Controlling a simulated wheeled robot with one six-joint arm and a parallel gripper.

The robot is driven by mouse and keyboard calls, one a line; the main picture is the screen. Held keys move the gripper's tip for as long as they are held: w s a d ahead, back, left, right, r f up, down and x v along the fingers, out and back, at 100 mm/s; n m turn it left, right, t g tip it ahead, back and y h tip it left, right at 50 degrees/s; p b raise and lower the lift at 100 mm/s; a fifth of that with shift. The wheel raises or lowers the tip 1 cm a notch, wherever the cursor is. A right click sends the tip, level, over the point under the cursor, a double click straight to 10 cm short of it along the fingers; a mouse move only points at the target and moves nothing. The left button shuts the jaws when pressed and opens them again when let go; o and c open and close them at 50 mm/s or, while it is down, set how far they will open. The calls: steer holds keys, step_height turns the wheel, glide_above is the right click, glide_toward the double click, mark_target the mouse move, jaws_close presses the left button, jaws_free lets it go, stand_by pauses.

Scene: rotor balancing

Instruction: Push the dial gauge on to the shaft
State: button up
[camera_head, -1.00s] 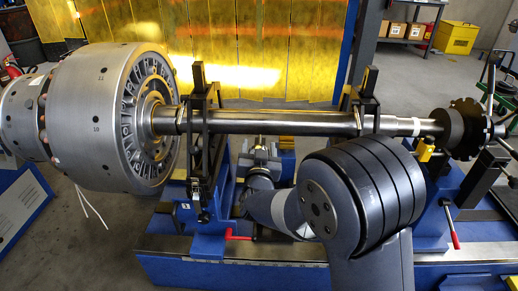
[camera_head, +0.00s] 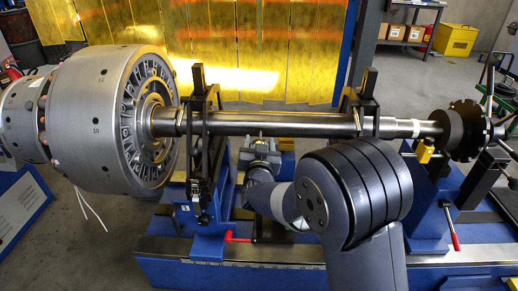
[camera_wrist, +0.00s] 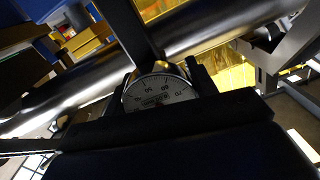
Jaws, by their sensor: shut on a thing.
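The dial gauge (camera_wrist: 158,93) shows its white, numbered face in the lower middle of the wrist view. My gripper (camera_wrist: 164,76) is shut on it, with dark fingers at both sides of the dial. The polished steel shaft (camera_wrist: 75,88) crosses the wrist view diagonally just beyond the gauge. I cannot tell whether the gauge tip touches it. In the head view the shaft (camera_head: 285,123) runs from the large rotor (camera_head: 100,118) to the right end. My wrist is under the shaft's left half there, and the gauge cannot be made out.
A dark bearing stand (camera_head: 203,130) stands left of my wrist, and a second dark upright (camera_head: 369,88) rises at the shaft's right half. A yellow part (camera_head: 425,149) sits near the right end. The blue machine bed (camera_head: 190,268) lies below. Yellow curtains (camera_head: 260,50) hang behind.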

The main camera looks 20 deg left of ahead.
steer(key=shift+w+r, duration=0.1)
steer(key=shift+r, duration=0.05)
steer(key=o, duration=1.4)
steer(key=shift+w+a, duration=0.1)
steer(key=shift+c, duration=0.2)
steer(key=p+v, duration=0.1)
steer(key=v, duration=1)
steer(key=shift+w, duration=0.15)
steer(key=b+x, duration=0.1)
steer(key=x, duration=0.9)
steer(key=shift+w+a, duration=0.1)
steer(key=shift+w, duration=0.2)
steer(key=shift+s, duration=0.4)
